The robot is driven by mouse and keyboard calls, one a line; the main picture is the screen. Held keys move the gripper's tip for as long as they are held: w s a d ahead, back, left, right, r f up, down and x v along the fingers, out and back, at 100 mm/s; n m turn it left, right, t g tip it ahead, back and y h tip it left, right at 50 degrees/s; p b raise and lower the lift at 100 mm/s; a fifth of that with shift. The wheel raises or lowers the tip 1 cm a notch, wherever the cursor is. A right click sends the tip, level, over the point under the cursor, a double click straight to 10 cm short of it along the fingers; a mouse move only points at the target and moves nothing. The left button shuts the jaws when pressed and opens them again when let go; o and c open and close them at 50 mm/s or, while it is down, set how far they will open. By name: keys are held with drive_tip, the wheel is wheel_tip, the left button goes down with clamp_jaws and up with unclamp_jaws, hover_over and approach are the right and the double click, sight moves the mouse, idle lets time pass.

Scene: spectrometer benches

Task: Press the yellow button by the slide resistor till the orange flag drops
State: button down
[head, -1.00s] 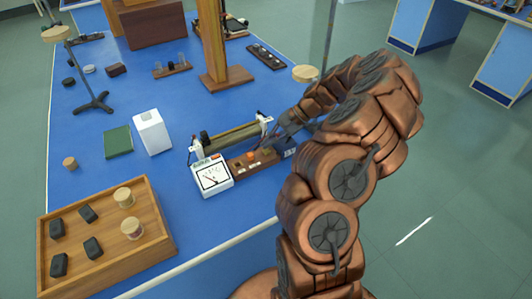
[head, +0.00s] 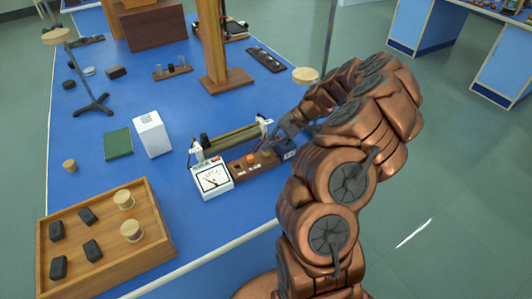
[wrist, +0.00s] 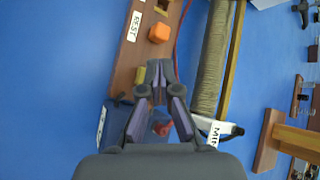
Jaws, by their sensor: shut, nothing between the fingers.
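The slide resistor (head: 232,138) is a long wound coil between end posts; its coil fills the upper middle of the wrist view (wrist: 212,60). Beside it runs a wooden board (head: 238,165). The yellow button (wrist: 139,76) shows partly, just left of my fingertips, on the board. An orange block (wrist: 159,33), likely the flag, stands further along the board, near a label reading REST; it also shows in the head view (head: 250,159). I cannot tell whether it is raised or dropped. My gripper (wrist: 160,68) is shut and empty, its tips close to the button; contact is unclear.
A white meter (head: 212,180) stands at the board's left end and a dark blue box (head: 285,147) at its right end. A wooden tray (head: 160,240) is at front left. A wooden post (head: 211,45) rises behind.

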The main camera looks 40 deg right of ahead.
sight(268, 153)
idle(0.4)
drive_tip(key=shift+f+b, duration=0.3)
drive_tip(key=shift+f, duration=0.15)
drive_tip(key=shift+f, duration=0.45)
idle(0.7)
drive_tip(key=shift+r, duration=0.9)
drive_tip(key=shift+r, duration=0.1)
drive_tip(key=shift+r+p, duration=0.8)
drive_tip(key=shift+r, duration=1.6)
drive_tip(key=shift+a, duration=0.1)
